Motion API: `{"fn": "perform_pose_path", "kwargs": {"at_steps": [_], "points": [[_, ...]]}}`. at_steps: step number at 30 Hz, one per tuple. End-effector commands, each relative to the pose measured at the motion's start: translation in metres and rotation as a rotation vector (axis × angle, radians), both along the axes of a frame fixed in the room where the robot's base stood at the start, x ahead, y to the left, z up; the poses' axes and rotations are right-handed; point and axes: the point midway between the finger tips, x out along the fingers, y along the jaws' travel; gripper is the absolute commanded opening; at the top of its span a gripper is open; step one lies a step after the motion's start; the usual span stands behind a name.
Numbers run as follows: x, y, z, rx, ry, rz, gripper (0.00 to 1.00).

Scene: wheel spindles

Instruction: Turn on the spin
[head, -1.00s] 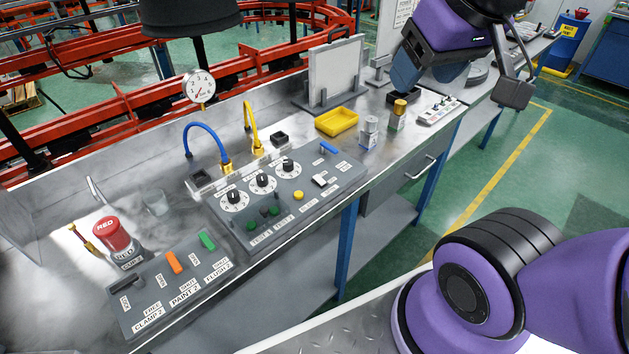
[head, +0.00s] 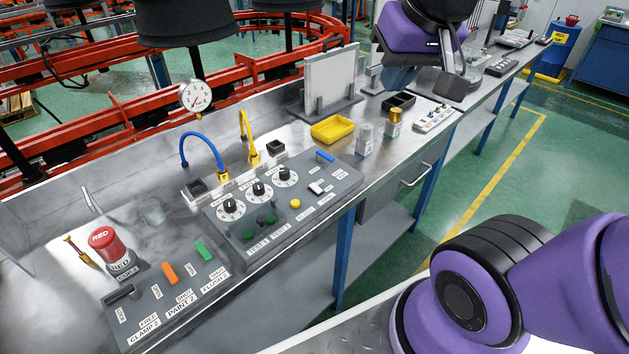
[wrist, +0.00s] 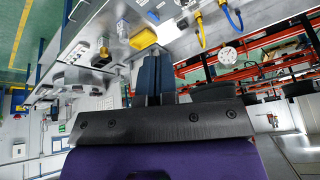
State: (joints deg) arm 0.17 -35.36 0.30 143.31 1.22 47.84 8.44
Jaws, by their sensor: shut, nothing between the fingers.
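A grey control panel (head: 278,208) lies on the bench in the head view. It carries three black dials (head: 258,189), a blue lever (head: 325,156), a white rocker switch (head: 316,188), a yellow button (head: 295,203) and green buttons (head: 248,234). A second panel (head: 150,300) at the lower left has an orange switch (head: 169,272), a green switch (head: 203,250) and a black lever (head: 120,292). I cannot read a "spin" label. My gripper (head: 397,80) is shut and empty above the bench's far part; its blue fingers also show in the wrist view (wrist: 154,72).
A yellow tray (head: 332,130), a white jar (head: 365,138), a gold-capped bottle (head: 394,122) and a red can (head: 104,241) stand on the bench. Blue (head: 203,140) and yellow (head: 243,128) hoses rise behind the panel.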

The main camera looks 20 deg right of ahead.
Motion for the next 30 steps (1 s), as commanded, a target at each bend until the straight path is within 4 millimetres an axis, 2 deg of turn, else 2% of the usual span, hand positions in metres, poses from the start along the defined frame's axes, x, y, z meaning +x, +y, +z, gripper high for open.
{"fn": "perform_pose_path", "kwargs": {"at_steps": [3, 17, 30], "points": [[0.024, 0.001, -0.01, 0.036, 0.028, -0.073, 0.0], [0.11, 0.003, -0.066, 0.173, 0.116, -0.382, 0.0], [0.178, 0.002, -0.147, 0.276, 0.197, -0.696, 0.0]]}}
